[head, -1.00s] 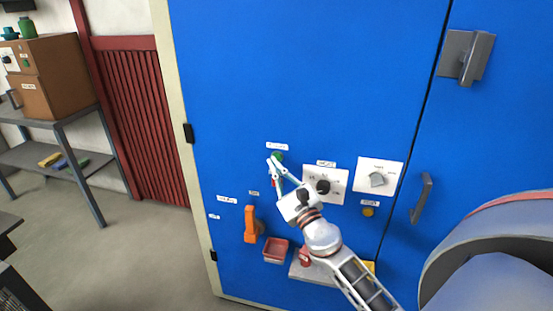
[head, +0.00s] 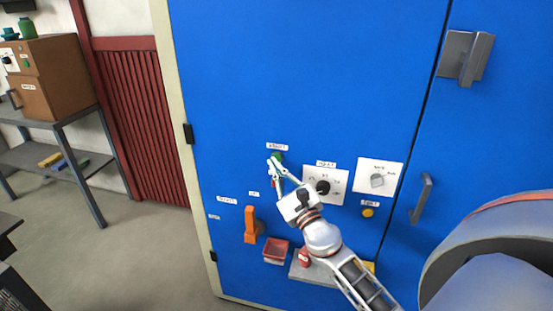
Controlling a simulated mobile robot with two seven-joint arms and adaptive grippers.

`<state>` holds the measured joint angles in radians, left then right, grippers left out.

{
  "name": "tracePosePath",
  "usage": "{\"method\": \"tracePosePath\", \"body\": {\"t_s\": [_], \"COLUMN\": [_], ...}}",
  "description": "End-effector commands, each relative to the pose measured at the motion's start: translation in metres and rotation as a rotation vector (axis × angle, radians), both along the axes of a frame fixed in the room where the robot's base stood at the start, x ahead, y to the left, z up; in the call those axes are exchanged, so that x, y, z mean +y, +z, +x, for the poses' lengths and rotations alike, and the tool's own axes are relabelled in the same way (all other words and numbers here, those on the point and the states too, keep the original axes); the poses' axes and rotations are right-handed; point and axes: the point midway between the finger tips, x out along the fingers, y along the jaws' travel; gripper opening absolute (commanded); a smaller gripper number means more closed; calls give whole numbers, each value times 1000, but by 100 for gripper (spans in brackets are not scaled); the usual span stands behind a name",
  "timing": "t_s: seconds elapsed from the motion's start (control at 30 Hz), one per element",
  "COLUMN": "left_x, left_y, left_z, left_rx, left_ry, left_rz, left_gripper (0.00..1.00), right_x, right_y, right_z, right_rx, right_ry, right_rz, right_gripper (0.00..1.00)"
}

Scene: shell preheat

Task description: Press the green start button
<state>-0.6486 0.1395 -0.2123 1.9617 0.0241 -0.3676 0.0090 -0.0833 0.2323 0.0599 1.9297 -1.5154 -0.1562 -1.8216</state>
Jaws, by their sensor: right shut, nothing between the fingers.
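The green start button (head: 278,156) sits on the blue cabinet front, just under a small white label. Part of it is hidden behind my gripper. My right gripper (head: 271,162) is shut and empty, with its fingertips at the lower left edge of the green button in the picture. I cannot tell whether the tips touch it. A red part (head: 274,183) shows just below the fingers, mostly covered by them. My left gripper is not in view.
A black knob (head: 323,187) and a grey knob (head: 377,181) on white plates are right of the gripper. An orange handle (head: 250,224), a red bin (head: 276,251), a yellow button (head: 368,212) and a grey door handle (head: 421,198) also stand out from the cabinet.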

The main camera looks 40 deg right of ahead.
Motion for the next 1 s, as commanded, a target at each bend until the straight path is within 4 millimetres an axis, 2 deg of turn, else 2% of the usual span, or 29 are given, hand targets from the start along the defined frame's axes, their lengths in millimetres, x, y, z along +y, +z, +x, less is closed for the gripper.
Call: {"method": "tracePosePath", "body": {"t_s": [1.0], "left_x": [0], "left_y": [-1], "left_z": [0], "left_rx": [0], "left_ry": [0], "left_rz": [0], "left_gripper": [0], "right_x": [-7], "right_y": [0], "right_z": [6], "right_rx": [0], "right_ry": [0], "right_rz": [0], "right_gripper": [0]}}
